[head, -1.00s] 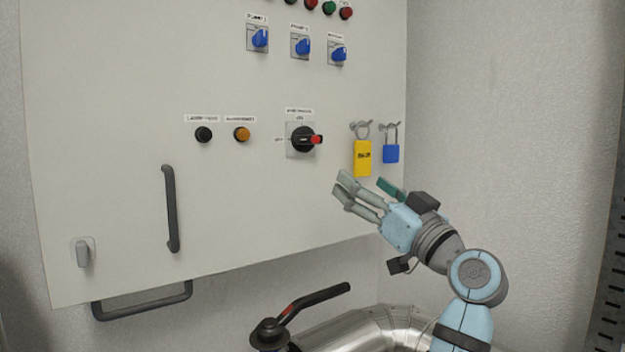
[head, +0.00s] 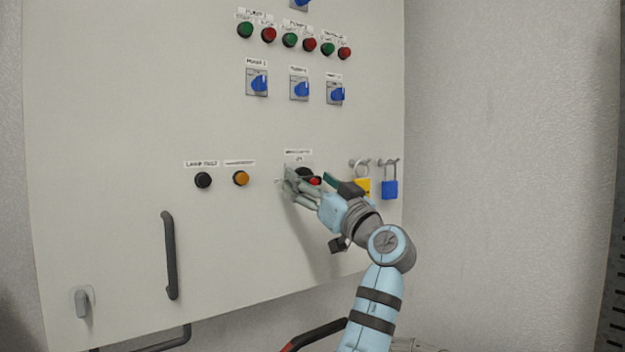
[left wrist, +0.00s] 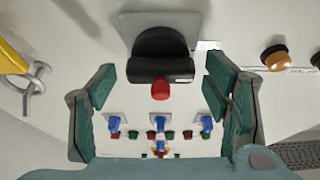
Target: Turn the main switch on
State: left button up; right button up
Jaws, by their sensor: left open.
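The main switch (head: 304,173) is a black rotary knob with a red tip on a grey plate, on the cabinet front. In the head view its red tip points right. In the left wrist view the black knob (left wrist: 160,55) shows large, with its red tip towards the bottom of the picture. My left gripper (head: 308,178) is at the switch and partly covers it. In the left wrist view its green-padded fingers (left wrist: 160,82) are apart, on either side of the red tip, with gaps on both sides. Contact cannot be seen. My right gripper is not in view.
A yellow padlock (head: 362,187) and a blue padlock (head: 389,189) hang just right of the switch. A black button (head: 203,180) and an orange button (head: 241,178) are to its left. Blue pump switches (head: 299,88) are above. A door handle (head: 170,255) stands lower left.

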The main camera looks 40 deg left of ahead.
pick_arm(q)
jog(key=shift+c, duration=0.6)
jog(key=c, duration=1)
jog(key=shift+c, duration=0.2)
